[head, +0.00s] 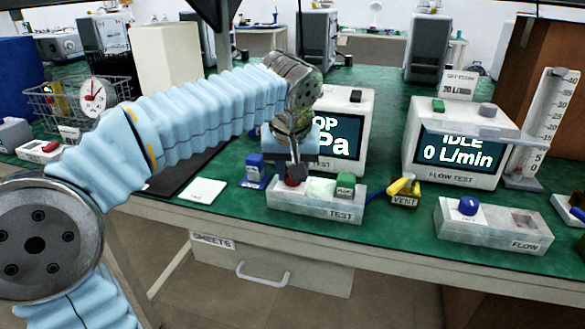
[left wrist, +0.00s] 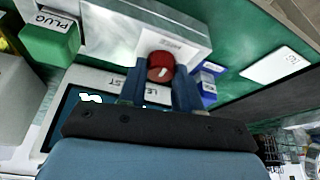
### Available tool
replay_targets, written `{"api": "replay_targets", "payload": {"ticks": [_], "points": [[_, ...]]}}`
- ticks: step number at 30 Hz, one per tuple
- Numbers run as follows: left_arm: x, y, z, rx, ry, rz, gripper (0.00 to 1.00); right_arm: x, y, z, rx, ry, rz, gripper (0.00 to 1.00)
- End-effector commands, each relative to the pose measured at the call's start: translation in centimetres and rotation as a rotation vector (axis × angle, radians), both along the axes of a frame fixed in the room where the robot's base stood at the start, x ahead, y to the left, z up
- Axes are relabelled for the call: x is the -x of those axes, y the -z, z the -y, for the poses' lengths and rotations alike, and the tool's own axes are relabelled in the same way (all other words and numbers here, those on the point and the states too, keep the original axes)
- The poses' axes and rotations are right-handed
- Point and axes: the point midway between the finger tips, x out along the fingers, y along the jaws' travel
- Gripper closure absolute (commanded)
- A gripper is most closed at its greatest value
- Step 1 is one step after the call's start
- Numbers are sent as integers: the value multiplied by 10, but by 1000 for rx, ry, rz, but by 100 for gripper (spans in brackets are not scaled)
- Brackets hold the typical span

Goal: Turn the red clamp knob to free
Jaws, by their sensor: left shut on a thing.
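The red clamp knob (head: 291,181) sits at the left end of the grey TEST fixture (head: 320,207). In the left wrist view the red knob (left wrist: 160,66) has a pale mark on its top. My left gripper (head: 295,172) reaches down over the fixture from above. In the left wrist view the two blue-grey fingers of my left gripper (left wrist: 159,85) are on either side of the knob and closed on it. In the head view the gripper partly hides the knob. My right gripper is in neither view.
A green plug block (head: 345,183) stands at the fixture's right. A blue block (head: 253,170) stands just left of it. The yellow-handled VENT piece (head: 403,190), FLOW fixture (head: 490,228) and IDLE display (head: 457,147) are to the right. A white card (head: 202,190) lies left.

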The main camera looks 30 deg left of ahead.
Motion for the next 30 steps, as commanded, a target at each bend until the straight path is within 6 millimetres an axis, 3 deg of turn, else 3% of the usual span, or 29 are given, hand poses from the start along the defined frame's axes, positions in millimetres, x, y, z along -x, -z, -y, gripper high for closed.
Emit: {"api": "replay_targets", "payload": {"ticks": [5,6,11,22,26,30], "points": [[0,-1,0,0,-1,2,97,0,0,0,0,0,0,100],[0,-1,0,0,-1,2,64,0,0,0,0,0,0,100],[0,0,0,0,0,1,41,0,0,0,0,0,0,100],[2,-8,1,0,2,2,41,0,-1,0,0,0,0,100],[10,-30,5,1,1,4,41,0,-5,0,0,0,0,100],[22,-64,11,2,2,4,41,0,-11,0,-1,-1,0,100]]}}
